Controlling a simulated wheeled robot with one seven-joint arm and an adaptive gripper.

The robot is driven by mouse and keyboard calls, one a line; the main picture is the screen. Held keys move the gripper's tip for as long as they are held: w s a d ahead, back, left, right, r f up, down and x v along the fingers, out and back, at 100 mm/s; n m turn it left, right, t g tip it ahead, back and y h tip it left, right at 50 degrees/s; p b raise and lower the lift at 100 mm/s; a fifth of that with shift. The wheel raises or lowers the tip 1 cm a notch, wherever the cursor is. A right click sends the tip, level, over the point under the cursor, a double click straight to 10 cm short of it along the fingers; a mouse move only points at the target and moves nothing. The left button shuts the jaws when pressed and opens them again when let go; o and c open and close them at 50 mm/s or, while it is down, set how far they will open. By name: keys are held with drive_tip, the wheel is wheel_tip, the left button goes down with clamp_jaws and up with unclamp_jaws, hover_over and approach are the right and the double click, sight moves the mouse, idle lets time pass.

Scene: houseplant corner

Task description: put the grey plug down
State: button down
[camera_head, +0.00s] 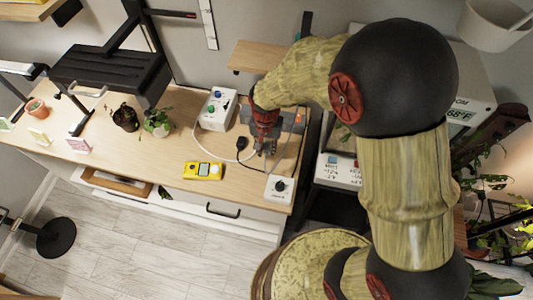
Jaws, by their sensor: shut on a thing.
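My gripper (264,150) points down over the right part of the wooden worktop, in front of a grey box-like unit. Its jaws are shut on the grey plug, which is too small and too much covered by the fingers to make out clearly. I cannot tell whether the plug touches the worktop. A black plug-like piece (241,143) lies just left of the gripper. A pale cable (217,155) curves across the worktop toward the gripper.
A white box with coloured knobs (217,109) stands behind left. A yellow meter (203,170) lies at the front edge, and a white dial box (279,188) at the front right corner. Potted plants (157,122) stand further left. Some worktop between meter and dial box is bare.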

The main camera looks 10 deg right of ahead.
drive_tip(key=shift+f+b, duration=0.35)
drive_tip(key=shift+f, duration=1.25)
drive_tip(key=shift+f, duration=0.45)
drive_tip(key=c, duration=1.6)
unclamp_jaws()
wheel_tip(320, 180, up, 13)
drive_tip(key=p, duration=0.3)
wheel_tip(320, 180, up, 12)
drive_tip(key=r+n+t, duration=0.1)
drive_tip(key=n+t, duration=0.1)
hover_over(266, 153)
drive_tip(key=s+d, duration=0.5)
drive_tip(key=d, duration=0.1)
drive_tip(key=s+d+r+t, duration=0.1)
drive_tip(key=s+r, duration=0.1)
drive_tip(key=s, duration=0.2)
drive_tip(key=s+d+r+n+t, duration=0.1)
drive_tip(key=s+d+r, duration=0.1)
drive_tip(key=s+r, duration=0.1)
drive_tip(key=s+d+r+n+t, duration=0.1)
drive_tip(key=s+d+r, duration=0.1)
drive_tip(key=s, duration=0.3)
drive_tip(key=shift+r, duration=0.4)
